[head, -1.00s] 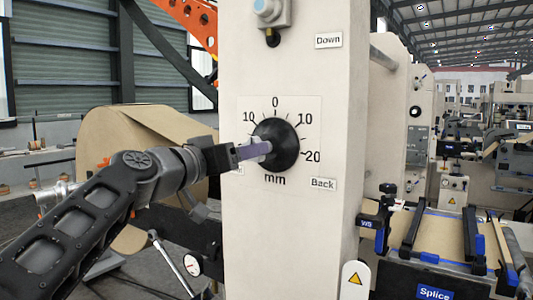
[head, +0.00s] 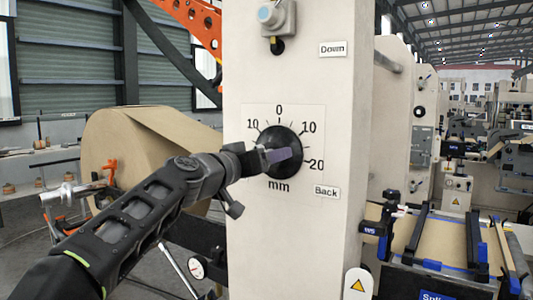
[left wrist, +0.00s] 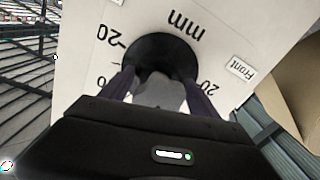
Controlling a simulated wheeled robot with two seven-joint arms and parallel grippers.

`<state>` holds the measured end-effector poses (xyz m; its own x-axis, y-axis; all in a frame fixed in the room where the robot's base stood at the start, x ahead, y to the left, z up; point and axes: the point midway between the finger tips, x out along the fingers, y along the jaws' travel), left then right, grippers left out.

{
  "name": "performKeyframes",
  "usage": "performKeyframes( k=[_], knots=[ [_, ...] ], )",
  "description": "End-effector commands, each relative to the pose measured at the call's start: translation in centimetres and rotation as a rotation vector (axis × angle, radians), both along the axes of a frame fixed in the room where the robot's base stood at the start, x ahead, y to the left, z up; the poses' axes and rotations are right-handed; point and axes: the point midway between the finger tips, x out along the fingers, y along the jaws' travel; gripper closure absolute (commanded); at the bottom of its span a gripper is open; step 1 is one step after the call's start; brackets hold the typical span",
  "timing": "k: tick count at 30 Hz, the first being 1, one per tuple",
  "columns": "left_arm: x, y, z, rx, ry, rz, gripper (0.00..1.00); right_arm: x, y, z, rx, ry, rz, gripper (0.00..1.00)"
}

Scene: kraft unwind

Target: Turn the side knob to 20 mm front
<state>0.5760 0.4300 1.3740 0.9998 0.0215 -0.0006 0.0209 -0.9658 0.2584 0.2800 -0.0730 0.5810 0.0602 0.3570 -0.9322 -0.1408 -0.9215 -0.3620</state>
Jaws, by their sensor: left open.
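The black round side knob (head: 270,138) sits on a dial plate on the cream machine post, with marks 0, 10, 20 and "mm". In the left wrist view the knob (left wrist: 150,48) appears upside down, with a grey part (left wrist: 158,92) standing out from it. My left gripper (head: 284,154) is in front of the knob; its open fingers (left wrist: 160,88) lie on either side of the grey part. I cannot tell if they touch it. The "Front" label (left wrist: 242,69) shows in the left wrist view; in the head view my arm hides it. My right gripper is not in view.
A "Back" label (head: 326,192) is right of the dial and a "Down" label (head: 332,49) above. A blue button (head: 268,14) sits at the post's top. A large kraft roll (head: 120,150) stands behind my left arm. A splice table (head: 440,245) stands at the right.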

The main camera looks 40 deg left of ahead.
Motion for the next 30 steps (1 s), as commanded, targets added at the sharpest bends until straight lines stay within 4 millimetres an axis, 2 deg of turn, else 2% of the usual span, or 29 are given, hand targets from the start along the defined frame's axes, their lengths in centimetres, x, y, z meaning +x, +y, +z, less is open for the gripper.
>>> performKeyframes(
  k=[8, 30],
  knots=[
    [0.13, 0.02, -0.02, -0.001, 0.0, 0.0, 0.3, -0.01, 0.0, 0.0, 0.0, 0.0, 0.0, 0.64],
    [0.1, 0.04, -0.03, -0.001, 0.0, 0.0, 0.91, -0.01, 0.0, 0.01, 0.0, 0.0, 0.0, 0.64]
  ],
)
